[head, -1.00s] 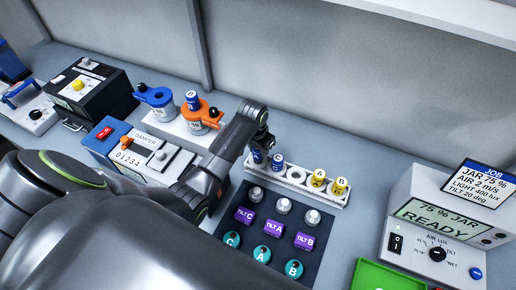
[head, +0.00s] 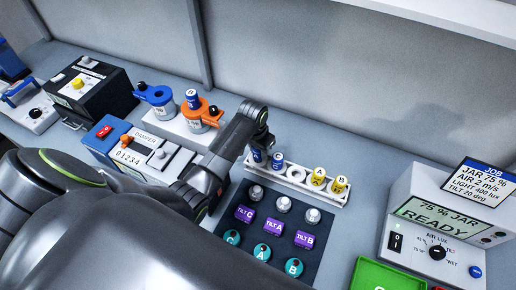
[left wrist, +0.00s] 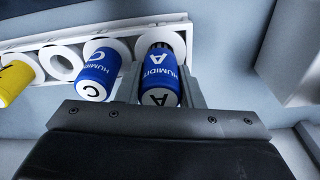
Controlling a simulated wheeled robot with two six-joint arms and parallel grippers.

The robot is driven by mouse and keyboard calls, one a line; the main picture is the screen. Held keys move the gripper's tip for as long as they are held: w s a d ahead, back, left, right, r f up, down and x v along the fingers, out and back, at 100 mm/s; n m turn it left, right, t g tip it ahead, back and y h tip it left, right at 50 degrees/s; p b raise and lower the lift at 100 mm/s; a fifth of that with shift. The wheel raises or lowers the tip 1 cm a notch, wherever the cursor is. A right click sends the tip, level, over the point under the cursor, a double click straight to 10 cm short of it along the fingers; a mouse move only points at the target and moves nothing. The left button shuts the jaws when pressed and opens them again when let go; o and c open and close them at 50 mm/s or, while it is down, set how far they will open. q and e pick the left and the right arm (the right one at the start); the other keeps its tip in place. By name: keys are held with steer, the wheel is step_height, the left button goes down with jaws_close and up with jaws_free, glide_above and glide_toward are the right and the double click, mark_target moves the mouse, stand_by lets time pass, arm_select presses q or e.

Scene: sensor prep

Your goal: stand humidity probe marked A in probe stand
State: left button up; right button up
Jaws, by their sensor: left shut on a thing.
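The blue humidity probe marked A (left wrist: 159,75) is between the fingers of my left gripper (left wrist: 158,92), which is shut on it. Its dark lower part shows at the end ring of the white probe stand (left wrist: 200,47); how deep it sits I cannot tell. In the head view, my left gripper (head: 259,143) is over the left end of the stand (head: 327,199), partly hiding probe A (head: 256,156). Blue probe C (head: 278,160) stands in the neighbouring ring, also in the left wrist view (left wrist: 98,75). My right gripper is not in view.
The stand also has an empty ring (head: 297,174) and yellow probes A (head: 318,177) and B (head: 340,184). A dark mat (head: 240,222) with several parts lies in front. Orange (head: 198,116) and blue (head: 160,104) jars stand left; a READY console (head: 425,240) stands right.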

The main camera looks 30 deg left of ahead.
arm_select(q)
steer(key=shift+f, duration=0.85)
stand_by(1.1)
steer(key=o, duration=1.1)
steer(key=shift+o, duration=0.3)
steer(key=shift+o, duration=0.9)
steer(key=shift+r, duration=0.15)
steer(key=shift+r, duration=3.9)
